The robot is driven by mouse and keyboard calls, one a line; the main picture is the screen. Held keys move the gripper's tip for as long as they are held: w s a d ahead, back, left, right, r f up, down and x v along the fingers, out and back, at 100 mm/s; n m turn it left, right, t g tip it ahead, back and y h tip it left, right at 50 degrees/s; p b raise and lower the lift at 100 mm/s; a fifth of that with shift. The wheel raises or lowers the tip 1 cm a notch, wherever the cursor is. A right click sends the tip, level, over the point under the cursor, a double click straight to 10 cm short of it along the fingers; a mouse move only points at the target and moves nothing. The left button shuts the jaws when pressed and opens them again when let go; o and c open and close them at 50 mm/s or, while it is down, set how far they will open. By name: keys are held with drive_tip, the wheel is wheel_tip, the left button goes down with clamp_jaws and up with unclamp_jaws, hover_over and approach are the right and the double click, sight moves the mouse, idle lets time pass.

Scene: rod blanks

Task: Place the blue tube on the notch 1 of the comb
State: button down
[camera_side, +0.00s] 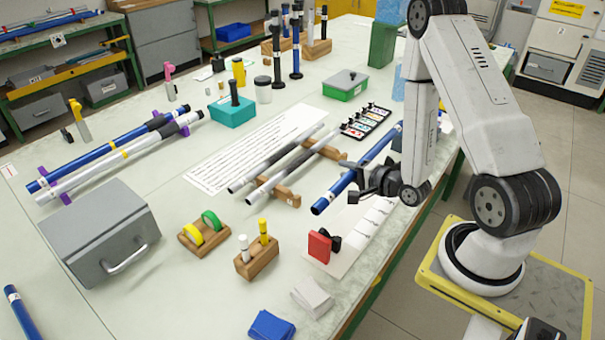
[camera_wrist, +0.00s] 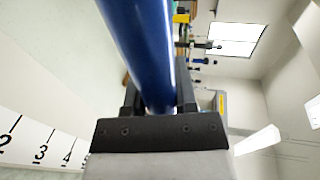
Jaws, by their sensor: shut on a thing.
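The blue tube (camera_side: 335,193) is held in my gripper (camera_side: 357,176), slanting in the side view from a near lower-left end to a far upper-right end. In the wrist view the blue tube (camera_wrist: 140,40) runs between the two dark fingers of my gripper (camera_wrist: 158,95). The comb appears to be the wooden notched supports (camera_side: 287,198), just left of the held tube. Two grey-and-white tubes (camera_side: 262,188) lie across them. The held tube is beside these, apart from them in the picture. I cannot read which notch is number 1.
A numbered white strip (camera_side: 368,235) lies under my gripper; its numbers show in the wrist view (camera_wrist: 40,150). A red block (camera_side: 319,247) stands at its near end. More tubes lie on purple supports (camera_side: 43,173) at left. A grey box (camera_side: 100,232) stands front left.

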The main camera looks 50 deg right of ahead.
drive_tip(key=shift+w+a+r, duration=0.35)
drive_tip(key=shift+w+a, duration=0.15)
drive_tip(key=shift+a, duration=0.05)
drive_tip(key=shift+w+a+r, duration=0.35)
drive_tip(key=shift+w+a, duration=0.15)
drive_tip(key=shift+a, duration=0.05)
hover_over(300, 190)
drive_tip(key=f, duration=0.9)
drive_tip(key=shift+s+f, duration=0.1)
drive_tip(key=shift+s, duration=0.25)
drive_tip(key=shift+w+f, duration=0.1)
drive_tip(key=shift+w+d+f, duration=0.1)
drive_tip(key=shift+w+f, duration=0.15)
drive_tip(key=shift+f, duration=1.6)
drive_tip(key=shift+f, duration=0.1)
